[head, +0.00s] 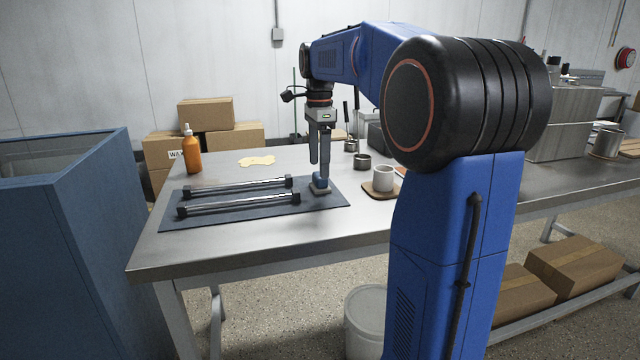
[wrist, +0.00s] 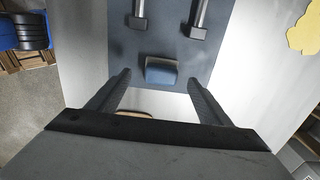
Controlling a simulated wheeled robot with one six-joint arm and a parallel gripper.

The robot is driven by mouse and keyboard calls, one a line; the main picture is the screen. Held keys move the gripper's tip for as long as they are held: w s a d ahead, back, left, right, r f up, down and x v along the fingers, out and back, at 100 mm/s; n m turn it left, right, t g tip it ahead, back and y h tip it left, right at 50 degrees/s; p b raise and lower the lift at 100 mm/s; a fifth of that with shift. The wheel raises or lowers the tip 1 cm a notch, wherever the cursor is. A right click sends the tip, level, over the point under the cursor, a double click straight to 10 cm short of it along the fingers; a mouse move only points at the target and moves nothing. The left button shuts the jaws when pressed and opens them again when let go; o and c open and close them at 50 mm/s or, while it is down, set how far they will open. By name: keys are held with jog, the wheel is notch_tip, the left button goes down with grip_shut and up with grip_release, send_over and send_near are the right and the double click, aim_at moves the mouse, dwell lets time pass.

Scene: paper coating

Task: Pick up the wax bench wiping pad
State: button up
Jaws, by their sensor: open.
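The wiping pad appears to be the small block with a blue top and a grey base (head: 320,187), lying on the dark blue mat (head: 240,212) near its right end. In the wrist view the pad (wrist: 161,73) lies just beyond the fingertips, between their lines. My gripper (head: 319,171) points down over the pad, with its fingertips close to the pad's top. In the wrist view my gripper (wrist: 158,80) is open, its two fingers spread wider than the pad, with nothing held. I cannot tell whether the fingertips touch it.
Two metal bars with black end blocks (head: 240,203) lie on the mat left of the pad. A white cup (head: 383,178) on a brown coaster stands to the right. An orange bottle (head: 191,152) and a yellow cloth-like piece (head: 256,161) are farther back.

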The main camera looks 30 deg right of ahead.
aim_at(320, 182)
jog(key=shift+d+f, duration=0.2)
jog(key=shift+f, duration=2.35)
jog(key=c, duration=1.1)
